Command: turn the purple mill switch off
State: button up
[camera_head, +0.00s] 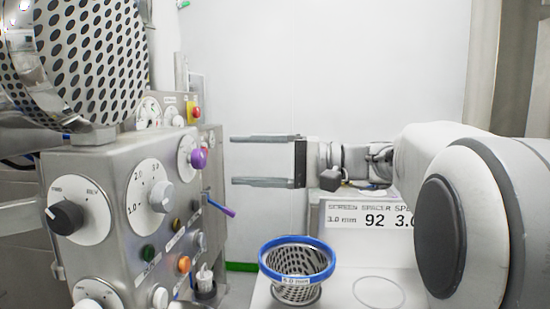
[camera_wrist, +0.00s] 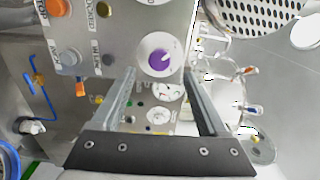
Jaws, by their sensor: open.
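The purple mill switch (camera_head: 199,158) is a round knob on a white dial at the right edge of the steel control panel (camera_head: 115,165). It also shows in the wrist view (camera_wrist: 159,62), where a pale mark is visible on it; I cannot read its setting. My gripper (camera_head: 233,160) is open and empty, to the right of the knob at about its height, with a gap between in the head view. In the wrist view, the purple knob appears between the fingertips of my gripper (camera_wrist: 159,72), ahead of them.
Other controls crowd the panel: a black knob (camera_head: 66,217), a grey knob (camera_head: 161,196), an orange button (camera_head: 184,264) and a green button (camera_head: 148,253). A blue-rimmed basket (camera_head: 297,260) stands below my gripper. A perforated drum (camera_head: 85,60) overhangs the panel.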

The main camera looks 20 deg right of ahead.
jog(key=p+v, duration=0.1)
jog(key=v, duration=1)
